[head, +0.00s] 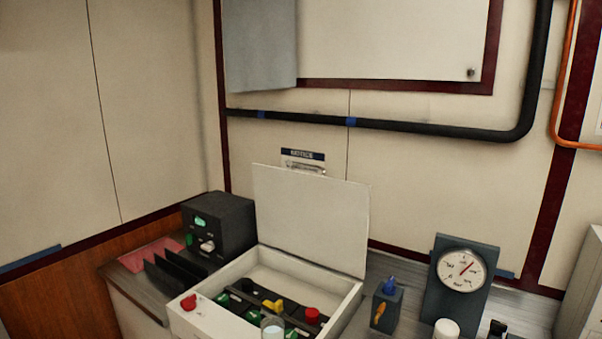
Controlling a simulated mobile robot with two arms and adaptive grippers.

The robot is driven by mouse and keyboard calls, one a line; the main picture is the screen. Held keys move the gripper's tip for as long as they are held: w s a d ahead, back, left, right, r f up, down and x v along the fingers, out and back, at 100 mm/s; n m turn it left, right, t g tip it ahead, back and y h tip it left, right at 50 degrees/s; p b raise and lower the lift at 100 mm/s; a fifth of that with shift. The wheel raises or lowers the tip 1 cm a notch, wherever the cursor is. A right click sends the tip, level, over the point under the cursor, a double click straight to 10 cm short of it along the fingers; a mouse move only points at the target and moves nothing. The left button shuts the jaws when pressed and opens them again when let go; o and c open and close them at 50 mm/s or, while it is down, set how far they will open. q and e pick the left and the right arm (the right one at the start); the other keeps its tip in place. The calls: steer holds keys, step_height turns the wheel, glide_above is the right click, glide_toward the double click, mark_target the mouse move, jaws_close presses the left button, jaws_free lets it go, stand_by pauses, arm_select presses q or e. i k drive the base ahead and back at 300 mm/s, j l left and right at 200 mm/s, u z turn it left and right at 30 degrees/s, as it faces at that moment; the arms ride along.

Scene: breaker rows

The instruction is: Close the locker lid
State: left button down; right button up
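The locker (341,317) is a white open-topped box on the counter. Its lid (311,218) stands up at the back edge, raised and leaning slightly back toward the wall. Inside the box are several breaker parts, among them a yellow handle (272,305), a red knob (312,315) and green pieces. A second red knob (190,302) sits on the box's left front part. The lower front of the box is cut off by the picture's edge. Neither of my grippers shows in the head view.
A black device with a green display (217,225) stands left of the box. Right of it are a dark block with a blue knob (388,300), a dial gauge (460,270) and a white cylinder (446,329). A clear cup (272,328) is at the front. A black pipe (440,130) runs along the wall.

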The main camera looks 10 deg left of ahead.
mark_target(322, 219)
steer(key=i+j+z, duration=0.2)
steer(key=z, duration=0.3)
steer(key=i+j+z, duration=0.1)
steer(key=j+z, duration=0.35)
